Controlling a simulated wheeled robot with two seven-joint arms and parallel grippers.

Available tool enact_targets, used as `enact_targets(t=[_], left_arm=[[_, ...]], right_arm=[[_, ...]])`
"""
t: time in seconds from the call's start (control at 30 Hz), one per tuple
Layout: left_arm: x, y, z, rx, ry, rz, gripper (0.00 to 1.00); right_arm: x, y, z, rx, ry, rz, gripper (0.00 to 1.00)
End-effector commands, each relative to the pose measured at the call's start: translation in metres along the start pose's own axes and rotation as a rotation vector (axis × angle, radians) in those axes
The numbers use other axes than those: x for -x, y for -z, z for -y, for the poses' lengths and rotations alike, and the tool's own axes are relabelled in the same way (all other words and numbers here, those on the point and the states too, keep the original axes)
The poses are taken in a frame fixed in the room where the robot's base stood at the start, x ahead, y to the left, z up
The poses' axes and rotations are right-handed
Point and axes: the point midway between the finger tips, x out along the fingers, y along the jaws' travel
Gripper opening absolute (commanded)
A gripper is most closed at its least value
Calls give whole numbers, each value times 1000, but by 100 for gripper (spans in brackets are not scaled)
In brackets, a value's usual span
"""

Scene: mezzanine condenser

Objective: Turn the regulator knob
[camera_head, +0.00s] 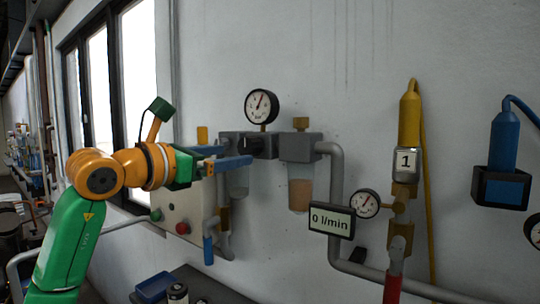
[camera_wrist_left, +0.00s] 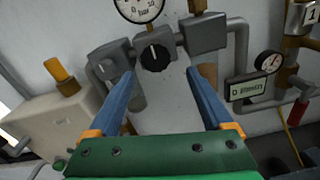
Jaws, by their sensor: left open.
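The black regulator knob (camera_head: 266,146) is on the front of a dark grey block on the wall, below a round white gauge (camera_head: 262,106). In the left wrist view the knob (camera_wrist_left: 156,54) shows its whole face with a pale mark near the top, under the gauge marked bar (camera_wrist_left: 140,5). My left gripper (camera_head: 238,154) is open, its blue fingers pointing at the block. In the left wrist view the left gripper (camera_wrist_left: 160,74) has the knob ahead, centred between and beyond its fingertips, with nothing held. Contact is not visible. My right gripper is out of view.
A grey filter block with bowl (camera_head: 300,190) and a pipe (camera_head: 336,190) stand right of the regulator. A display reading 0 l/min (camera_head: 331,221) and a small gauge (camera_head: 364,203) are lower right. A pale box with buttons (camera_head: 185,205) is below my left gripper.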

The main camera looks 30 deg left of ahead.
Motion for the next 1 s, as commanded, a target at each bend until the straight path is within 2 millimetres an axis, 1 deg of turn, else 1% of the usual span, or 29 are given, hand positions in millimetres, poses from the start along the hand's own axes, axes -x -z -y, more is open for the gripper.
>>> enact_targets(t=[0.03,0.07,0.3,0.4,0.5,0.67,0.7,0.77,0.8,0.87,0.9,1.0], left_arm=[[1,-4,-4,-9,-18,2,84],[-2,-5,-5,-11,-22,2,84],[-50,-8,-5,-9,-17,-1,84],[-62,-6,-5,-10,-17,0,84],[-67,-4,-5,-10,-18,2,84],[-67,-3,-5,-10,-18,3,84],[-67,-3,-5,-10,-17,3,79],[-67,-3,-5,-10,-17,3,62],[-67,-3,-5,-10,-17,3,52],[-67,-3,-5,-9,-17,3,35],[-67,-3,-5,-9,-17,3,25],[-67,-3,-5,-9,-17,3,0]], right_arm=[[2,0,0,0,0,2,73],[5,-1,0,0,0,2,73],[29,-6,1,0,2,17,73],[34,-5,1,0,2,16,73],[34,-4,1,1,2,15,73],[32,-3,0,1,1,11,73],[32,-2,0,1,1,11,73],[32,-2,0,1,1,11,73],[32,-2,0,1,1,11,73],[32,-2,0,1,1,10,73],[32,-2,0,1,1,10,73],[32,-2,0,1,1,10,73]])
